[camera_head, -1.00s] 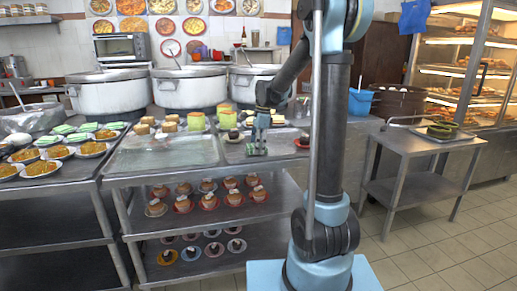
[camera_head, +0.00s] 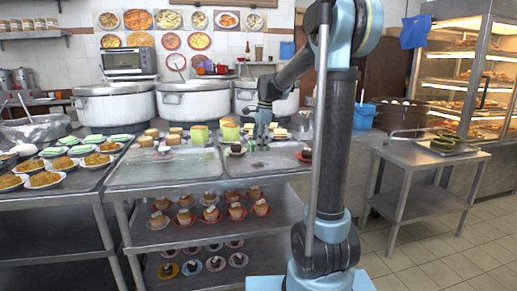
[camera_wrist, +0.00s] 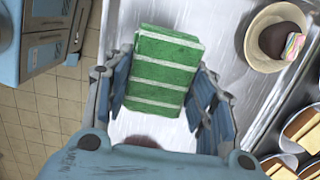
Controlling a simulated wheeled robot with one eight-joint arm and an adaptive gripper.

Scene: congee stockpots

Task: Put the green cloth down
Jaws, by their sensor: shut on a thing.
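The green cloth (camera_wrist: 167,72) is a folded bundle with white stripes, seen in the wrist view between my two blue fingers. My gripper (camera_wrist: 166,95) is shut on it, a finger along each side. There the cloth is small and mostly hidden by the fingers. I cannot tell whether it touches the counter.
A plate with a dark round item (camera_wrist: 282,40) lies beside the cloth, and trays of bread slices (camera_wrist: 303,125) are close by. Large pots (camera_head: 194,98) stand behind. A side table (camera_head: 432,151) with a tray is at right. Bare counter shows left of my gripper.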

